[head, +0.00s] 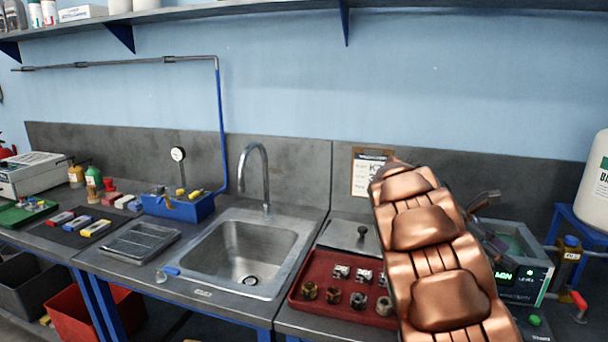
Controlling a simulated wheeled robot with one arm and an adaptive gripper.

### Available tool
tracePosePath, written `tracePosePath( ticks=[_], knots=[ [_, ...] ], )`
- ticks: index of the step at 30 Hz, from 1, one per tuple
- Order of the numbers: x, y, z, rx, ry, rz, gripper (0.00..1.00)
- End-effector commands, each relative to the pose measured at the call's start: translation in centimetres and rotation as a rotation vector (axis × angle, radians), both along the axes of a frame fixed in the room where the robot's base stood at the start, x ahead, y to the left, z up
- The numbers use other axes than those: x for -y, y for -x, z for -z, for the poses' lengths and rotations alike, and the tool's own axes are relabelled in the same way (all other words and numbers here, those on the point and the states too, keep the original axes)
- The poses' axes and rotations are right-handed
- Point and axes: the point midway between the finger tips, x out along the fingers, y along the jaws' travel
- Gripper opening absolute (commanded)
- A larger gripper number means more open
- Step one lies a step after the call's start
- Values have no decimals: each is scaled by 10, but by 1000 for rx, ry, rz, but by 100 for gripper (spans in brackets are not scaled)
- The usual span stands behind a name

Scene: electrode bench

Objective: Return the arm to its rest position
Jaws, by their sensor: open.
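My arm, copper-coloured and segmented, rises from the bottom edge at the right of the head view, in front of the bench. Dark jointed parts that look like my gripper (485,203) show just right of the arm, in front of the instrument with the green display. The arm hides much of it, so its exact height above the bench is unclear. It is open, and I see nothing held in it.
A red tray (318,308) with several metal pieces lies left of my arm. A sink (286,237) with a tall tap is further left. An instrument (525,280) with a green display and a white container (597,185) stand at right. A shelf (250,9) runs overhead.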

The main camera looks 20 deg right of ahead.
Motion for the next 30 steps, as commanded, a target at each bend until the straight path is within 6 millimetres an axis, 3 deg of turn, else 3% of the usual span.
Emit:
tracePosePath(
  ticks=[11, 16, 30],
  knots=[
    [-38, 16, 3, 124, -16, 53, 58],
    [-64, 29, 6, 217, -35, 102, 58],
    [-196, 96, 41, 581, -175, 363, 58]
  ],
)
